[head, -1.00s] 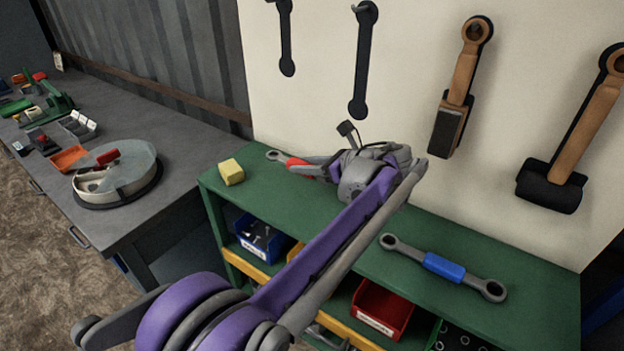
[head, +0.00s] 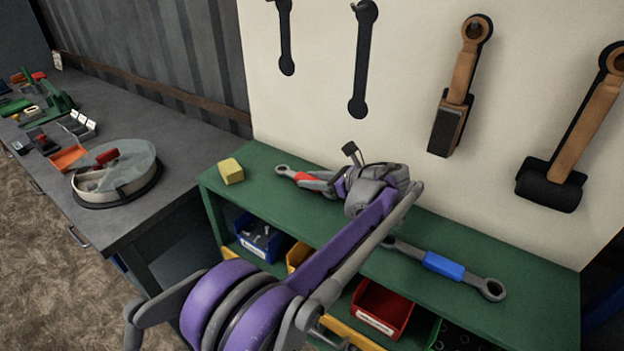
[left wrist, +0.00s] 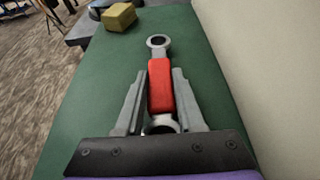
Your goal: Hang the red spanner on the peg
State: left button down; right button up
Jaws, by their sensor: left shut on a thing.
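The red spanner (head: 303,177) is at the back of the green shelf top, its grey ring end pointing left in the head view. In the left wrist view the red spanner (left wrist: 160,85) lies lengthwise between the fingers of my left gripper (left wrist: 158,100), which is shut on its red grip. The far ring shows in full; the near ring is partly hidden by the gripper. In the head view my left gripper (head: 318,180) covers part of the spanner. Pegs (head: 355,7) stick out at the top of the pale board, above dark spanner outlines (head: 362,60). My right gripper is out of view.
A blue-gripped spanner (head: 443,265) lies on the green shelf top (head: 540,275). A yellow block (head: 231,171) sits at its left end. Two hammers (head: 460,85) (head: 570,150) hang on the board. Bins (head: 382,306) stand below. A grey bench (head: 185,150) is at left.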

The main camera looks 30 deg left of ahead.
pick_arm(q)
jog(key=shift+f, duration=0.2)
jog(key=c, duration=0.5)
grip_release()
jog(key=v, duration=1)
jog(key=shift+s+d+r, duration=0.25)
jog(key=shift+s+d, duration=0.05)
jog(key=shift+s, duration=0.05)
